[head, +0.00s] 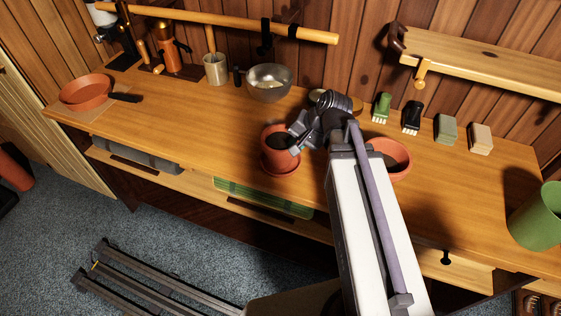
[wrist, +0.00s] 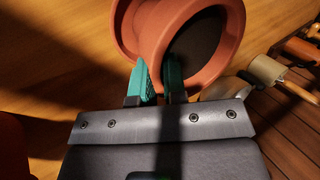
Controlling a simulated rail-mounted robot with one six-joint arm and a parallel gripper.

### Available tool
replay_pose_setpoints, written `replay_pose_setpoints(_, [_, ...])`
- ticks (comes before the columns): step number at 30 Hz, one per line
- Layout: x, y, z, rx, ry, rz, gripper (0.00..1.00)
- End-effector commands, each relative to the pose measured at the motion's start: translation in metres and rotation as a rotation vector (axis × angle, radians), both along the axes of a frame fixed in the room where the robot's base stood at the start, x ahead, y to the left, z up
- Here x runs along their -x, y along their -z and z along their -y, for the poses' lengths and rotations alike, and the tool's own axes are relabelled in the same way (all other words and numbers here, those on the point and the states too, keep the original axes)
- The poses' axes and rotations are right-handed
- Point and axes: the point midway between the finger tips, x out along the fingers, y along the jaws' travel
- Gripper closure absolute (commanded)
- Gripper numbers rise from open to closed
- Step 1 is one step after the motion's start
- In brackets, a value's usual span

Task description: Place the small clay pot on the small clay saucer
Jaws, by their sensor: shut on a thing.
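The small clay pot (head: 273,141) is upright near the front middle of the bench, with a dark inside. The small clay saucer (head: 279,169) shows as a rim directly beneath it; I cannot tell whether the pot's base touches it. My gripper (head: 297,143) is shut on the pot's wall at its right side. In the wrist view the green fingers of my gripper (wrist: 158,78) pinch the wall of the pot (wrist: 227,47), and the saucer (wrist: 124,28) shows behind the pot at upper left.
A larger clay dish or pot (head: 395,158) is partly hidden behind my arm. Another clay saucer (head: 86,91) with a dark-handled tool is at far left. A metal bowl (head: 269,83), brushes (head: 411,118) and blocks (head: 447,128) line the back. A green pot (head: 540,216) stands at right.

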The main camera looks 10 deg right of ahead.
Motion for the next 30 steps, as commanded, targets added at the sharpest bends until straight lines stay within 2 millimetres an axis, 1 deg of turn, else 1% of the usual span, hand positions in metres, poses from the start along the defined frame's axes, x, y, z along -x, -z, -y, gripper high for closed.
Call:
replay_pose_setpoints(5, [0.0,0.0,-0.0001,-0.001,0.0,0.001,1.0])
replay_pose_setpoints(15, [-0.0001,0.0067,-0.0001,-0.001,0.0,0.001,1.0])
replay_pose_setpoints(16, [0.0,0.0055,-0.0001,-0.001,0.0,0.001,0.85])
replay_pose_setpoints(24, [0.0,0.0053,0.0,0.0,0.0,0.0,0.59])
replay_pose_setpoints(29, [0.0,0.0053,0.0,0.0,0.0,0.0,0.58])
replay_pose_setpoints(30, [0.0001,0.0056,0.0,0.0,0.0,0.0,0.55])
